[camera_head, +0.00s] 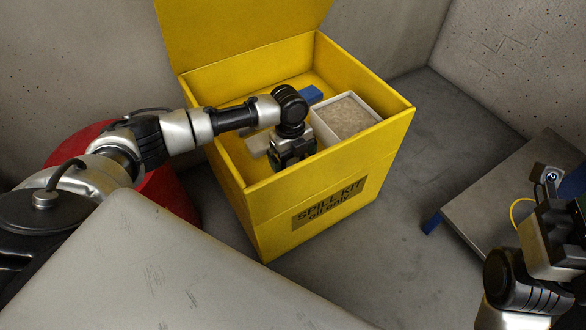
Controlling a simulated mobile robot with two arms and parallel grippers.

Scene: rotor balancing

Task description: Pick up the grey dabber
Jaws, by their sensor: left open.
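My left gripper (290,165) points down inside the yellow spill kit box (262,205). It is open, and its fingertips are largely hidden by its own body. A pale grey piece (256,144) shows just left of the gripper; I cannot tell whether it is the grey dabber. No other piece that I can pick out as the dabber shows, and the box floor under the gripper is hidden. My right gripper (553,205) is at the right edge, partly cut off. I cannot tell whether its jaws are open or shut.
A white tray of pale granules (349,113) sits in the box, right of my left gripper. A blue object (310,95) lies behind the gripper. The yellow lid (240,30) stands open. A red rounded object (165,190) is at left, a grey slab (505,190) at right.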

